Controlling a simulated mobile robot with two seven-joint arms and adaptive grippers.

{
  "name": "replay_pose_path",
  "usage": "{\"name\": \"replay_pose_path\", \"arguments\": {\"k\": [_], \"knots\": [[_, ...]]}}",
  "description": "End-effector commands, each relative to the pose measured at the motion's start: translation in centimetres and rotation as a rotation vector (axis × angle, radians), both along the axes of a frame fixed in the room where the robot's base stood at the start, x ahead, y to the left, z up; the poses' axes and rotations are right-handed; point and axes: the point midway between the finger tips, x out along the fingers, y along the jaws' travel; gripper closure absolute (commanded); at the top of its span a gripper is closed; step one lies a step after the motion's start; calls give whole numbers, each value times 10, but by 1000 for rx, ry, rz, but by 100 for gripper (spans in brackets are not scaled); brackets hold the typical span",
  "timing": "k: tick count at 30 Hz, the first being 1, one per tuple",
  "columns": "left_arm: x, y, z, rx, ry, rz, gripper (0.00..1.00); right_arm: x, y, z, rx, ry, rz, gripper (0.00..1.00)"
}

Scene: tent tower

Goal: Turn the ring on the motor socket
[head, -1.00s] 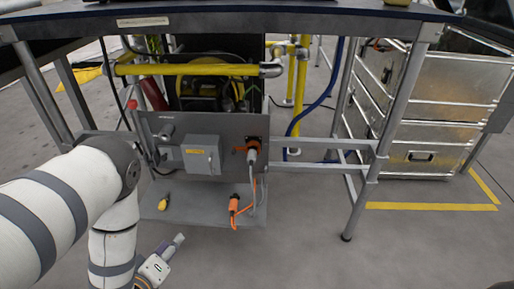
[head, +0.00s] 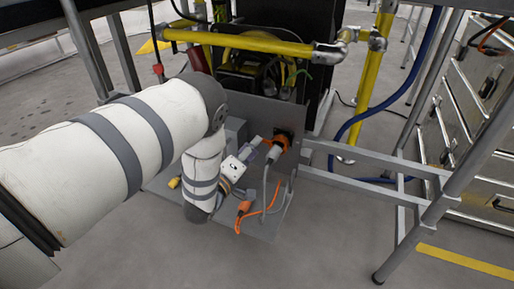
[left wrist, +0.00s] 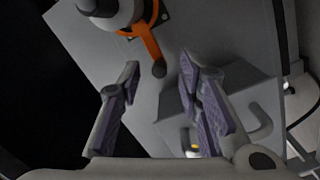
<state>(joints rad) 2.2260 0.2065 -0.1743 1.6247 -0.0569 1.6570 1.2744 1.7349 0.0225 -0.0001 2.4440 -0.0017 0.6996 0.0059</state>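The motor socket's orange ring (head: 285,138) is on the upright grey panel (head: 262,112). A pale plug (head: 274,154) sits in the socket, with a grey cable hanging down. In the left wrist view the orange ring (left wrist: 148,36) has a lever ending in a dark knob (left wrist: 159,69). My left gripper (head: 259,146) is just left of the socket. In the left wrist view its fingers (left wrist: 160,66) are spread, with the knob showing between their tips; I cannot tell whether they touch it. My right gripper is not in view.
A grey box (left wrist: 228,92) with a handle is on the panel beside my left gripper. An orange connector (head: 243,208) and a yellow item (head: 174,182) lie on the lower shelf. Yellow pipes (head: 240,42), a blue hose (head: 385,112) and table legs (head: 440,205) stand around.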

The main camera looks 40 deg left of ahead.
Motion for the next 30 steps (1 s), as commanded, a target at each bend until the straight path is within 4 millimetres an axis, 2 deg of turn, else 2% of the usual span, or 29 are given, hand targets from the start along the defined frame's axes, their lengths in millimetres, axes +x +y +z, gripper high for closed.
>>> {"name": "replay_pose_path", "arguments": {"k": [1, 5, 13, 17, 18, 30], "knots": [[8, 1, -3, 2, -1, 0, 68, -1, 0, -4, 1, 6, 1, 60], [20, 3, -1, 0, 0, 1, 68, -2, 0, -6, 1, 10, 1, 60], [22, 4, 0, 0, 0, 1, 68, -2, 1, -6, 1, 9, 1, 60], [22, 3, 0, 0, 1, 0, 97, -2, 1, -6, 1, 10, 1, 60], [22, 3, 0, 0, 1, 0, 100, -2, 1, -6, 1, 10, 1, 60], [21, 2, 2, 33, 14, -1, 100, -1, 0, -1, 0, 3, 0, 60]]}}
